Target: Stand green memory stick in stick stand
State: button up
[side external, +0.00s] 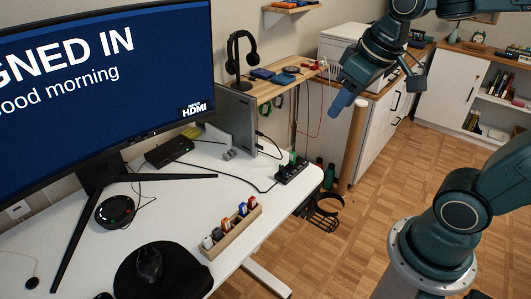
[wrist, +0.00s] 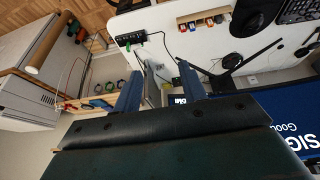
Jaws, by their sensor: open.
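The stick stand (side external: 232,236) is a light wooden block on the white desk, with several coloured sticks standing in it. It also shows at the top of the wrist view (wrist: 204,18). A small green item, which looks like the green memory stick (side external: 292,157), is beside the black power strip at the desk's far right corner. It also shows by the strip in the wrist view (wrist: 127,47); its exact pose is too small to tell. My gripper (side external: 335,108) is high up, right of the desk and away from both. Its fingers are apart and empty in the wrist view (wrist: 160,68).
The black power strip (side external: 291,171) trails cables. A large monitor (side external: 110,70) stands at the left, and a mouse (side external: 149,262) lies on a black pad in front. A laptop-like grey panel (side external: 236,120) stands near the power strip. Desk between stand and strip is mostly clear.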

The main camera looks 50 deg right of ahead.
jog(key=w+d+f+g, duration=0.1)
jog(key=w+d+f, duration=0.2)
jog(key=w, duration=0.5)
jog(key=g, duration=0.3)
send_over(293, 152)
jog(key=f, duration=2.1)
jog(key=shift+s+a+f, duration=0.1)
jog(key=shift+a+f, duration=0.2)
jog(key=shift+f, duration=0.1)
jog(key=shift+d+f, duration=0.25)
jog(key=shift+f, duration=0.35)
jog(key=shift+f, duration=0.15)
jog(key=shift+f, duration=4.35)
